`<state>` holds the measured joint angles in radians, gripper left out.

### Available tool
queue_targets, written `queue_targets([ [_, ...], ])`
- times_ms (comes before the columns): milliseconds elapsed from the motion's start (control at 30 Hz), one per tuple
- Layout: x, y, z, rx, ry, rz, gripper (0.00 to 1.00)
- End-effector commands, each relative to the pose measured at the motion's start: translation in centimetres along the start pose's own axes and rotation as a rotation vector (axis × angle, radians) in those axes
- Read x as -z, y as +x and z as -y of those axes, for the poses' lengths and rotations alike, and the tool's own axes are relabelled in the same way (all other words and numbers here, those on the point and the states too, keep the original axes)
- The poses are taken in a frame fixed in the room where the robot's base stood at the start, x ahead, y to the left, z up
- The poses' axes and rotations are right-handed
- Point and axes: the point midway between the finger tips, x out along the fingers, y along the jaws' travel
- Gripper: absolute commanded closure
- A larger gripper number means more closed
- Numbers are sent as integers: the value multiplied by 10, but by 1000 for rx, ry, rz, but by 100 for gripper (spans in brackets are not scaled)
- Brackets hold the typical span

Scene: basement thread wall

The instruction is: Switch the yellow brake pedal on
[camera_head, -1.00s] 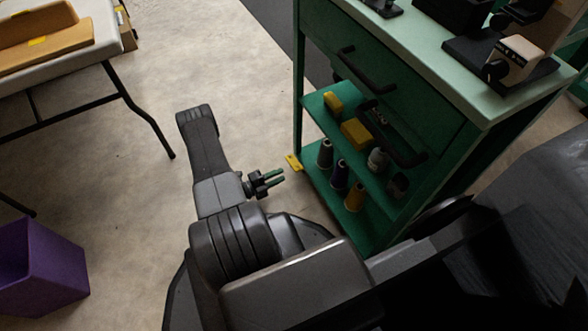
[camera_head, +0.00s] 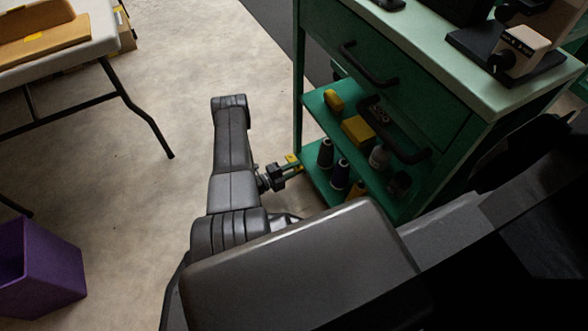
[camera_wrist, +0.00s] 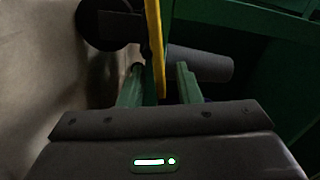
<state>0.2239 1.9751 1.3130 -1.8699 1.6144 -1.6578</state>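The yellow brake pedal (camera_head: 291,158) shows as a small bit of yellow at the near left foot of the green cart, partly hidden by my gripper (camera_head: 290,168). In the wrist view the pedal (camera_wrist: 156,45) is a thin upright yellow strip, seen nearly edge-on. Its lower end appears between the two green fingers of my gripper (camera_wrist: 160,84). The fingers stand apart, with a visible gap on the right of the strip. I cannot tell whether the left finger touches it.
The green cart (camera_head: 440,110) rises close beside my gripper, with thread spools (camera_head: 340,173) on its bottom shelf. A dark round wheel (camera_wrist: 108,25) is at the upper left of the wrist view. A folding table (camera_head: 60,60) and purple bin (camera_head: 40,265) stand left, with open floor between.

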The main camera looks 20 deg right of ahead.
Motion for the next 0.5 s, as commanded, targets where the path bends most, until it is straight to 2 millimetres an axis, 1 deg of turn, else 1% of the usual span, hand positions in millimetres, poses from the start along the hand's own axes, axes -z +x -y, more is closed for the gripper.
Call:
queue_targets([
  [33, 0, 0, 0, 0, 0, 0, 79],
  [133, 0, 0, 0, 0, 0, 0, 99],
  [167, 0, 0, 0, 0, 0, 0, 100],
  [367, 0, 0, -1, 0, 12, 0, 100],
  [500, 1, 0, -4, 0, 97, 0, 100],
])
